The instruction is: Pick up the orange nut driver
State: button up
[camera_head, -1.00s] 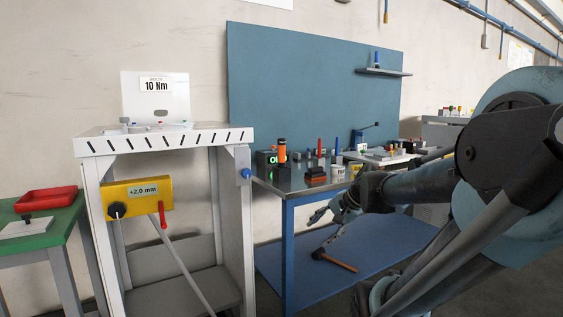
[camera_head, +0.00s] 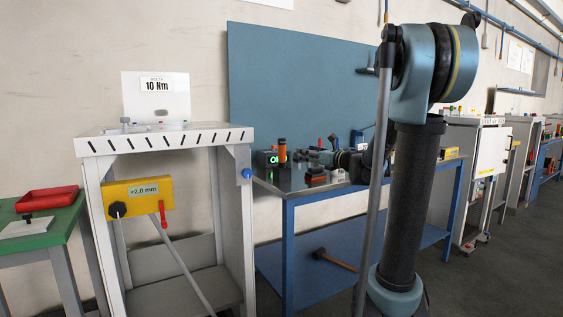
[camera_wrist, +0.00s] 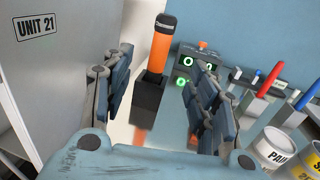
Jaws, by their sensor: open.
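The orange nut driver (camera_wrist: 158,51) has a black cap and stands upright in a black square holder (camera_wrist: 148,94) in the wrist view. In the head view the nut driver (camera_head: 282,150) is at the left part of the blue workbench top. My gripper (camera_wrist: 165,82) is open, with one finger on each side of the driver and holder in the wrist view. The fingers look apart from the driver. In the head view my gripper (camera_head: 300,156) is just right of the driver, small and partly merged with the objects behind it.
A box with green lit rings (camera_wrist: 204,62) stands right of the driver. Red- and blue-handled tools and white pots (camera_wrist: 274,146) are further right. A grey panel marked UNIT 21 (camera_wrist: 60,60) is at left. A hammer (camera_head: 335,260) lies on the bench's lower shelf.

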aim_at(282, 149)
jog(key=x, duration=1.1)
jog(key=shift+w+a+f, duration=0.1)
jog(key=shift+w+a, duration=0.1)
jog(key=shift+a, duration=0.1)
jog(key=shift+x, duration=2.6)
jog(key=shift+w+d+f, duration=0.15)
jog(key=shift+d, duration=0.05)
grip_shut()
